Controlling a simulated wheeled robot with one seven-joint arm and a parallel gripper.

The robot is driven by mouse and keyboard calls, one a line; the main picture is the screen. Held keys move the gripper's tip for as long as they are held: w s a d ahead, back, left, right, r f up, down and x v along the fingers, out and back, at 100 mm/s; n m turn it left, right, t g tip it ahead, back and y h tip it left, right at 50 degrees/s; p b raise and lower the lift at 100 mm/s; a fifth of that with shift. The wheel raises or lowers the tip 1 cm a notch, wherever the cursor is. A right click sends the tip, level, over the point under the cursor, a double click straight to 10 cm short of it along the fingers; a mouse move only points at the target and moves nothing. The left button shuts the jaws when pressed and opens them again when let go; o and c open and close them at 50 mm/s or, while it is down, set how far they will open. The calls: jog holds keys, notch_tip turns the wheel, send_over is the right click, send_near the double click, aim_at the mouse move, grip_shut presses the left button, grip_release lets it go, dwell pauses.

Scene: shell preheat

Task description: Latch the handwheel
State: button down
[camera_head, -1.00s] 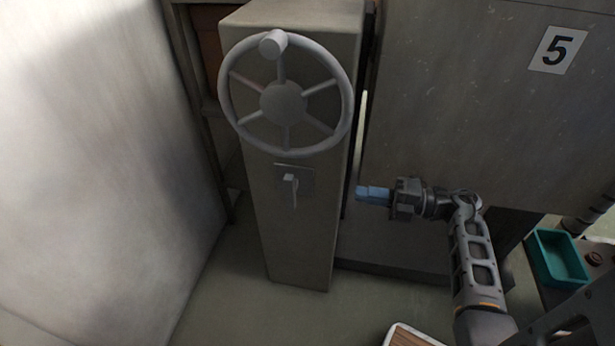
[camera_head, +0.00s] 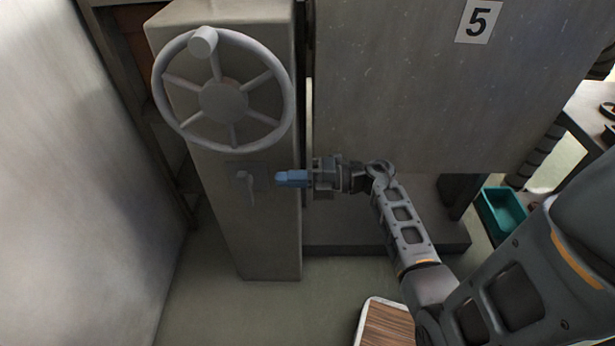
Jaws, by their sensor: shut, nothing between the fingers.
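The grey handwheel (camera_head: 224,101) with spokes and a knob (camera_head: 203,41) at its top rim is on the upper front of a grey pillar (camera_head: 270,240). Below the wheel, a small latch lever (camera_head: 247,187) sits on a plate on the pillar, its arm pointing down. My gripper (camera_head: 282,179), with blue fingertips, is shut and empty. In the picture it is just right of the latch lever and below the wheel, over the pillar's right part. I cannot tell whether it touches the latch plate.
A large grey panel marked 5 (camera_head: 400,90) stands right of the pillar, behind my arm. A pale wall (camera_head: 70,200) is at the left. A teal bin (camera_head: 503,213) is at the right, and a wood-topped item (camera_head: 385,325) is at the bottom. The floor before the pillar is clear.

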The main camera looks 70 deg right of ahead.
aim_at(247, 177)
jog(key=x, duration=0.6)
jog(key=p, duration=0.2)
jog(key=r+g+p, duration=0.1)
jog(key=p, duration=0.1)
jog(key=shift+w+a+r, duration=0.1)
jog(key=shift+w+a, duration=0.05)
jog(key=shift+w, duration=0.2)
jog(key=shift+w+g+p, duration=0.2)
jog(key=shift+g+p, duration=0.1)
jog(key=shift+p, duration=0.15)
jog(key=shift+s, duration=0.1)
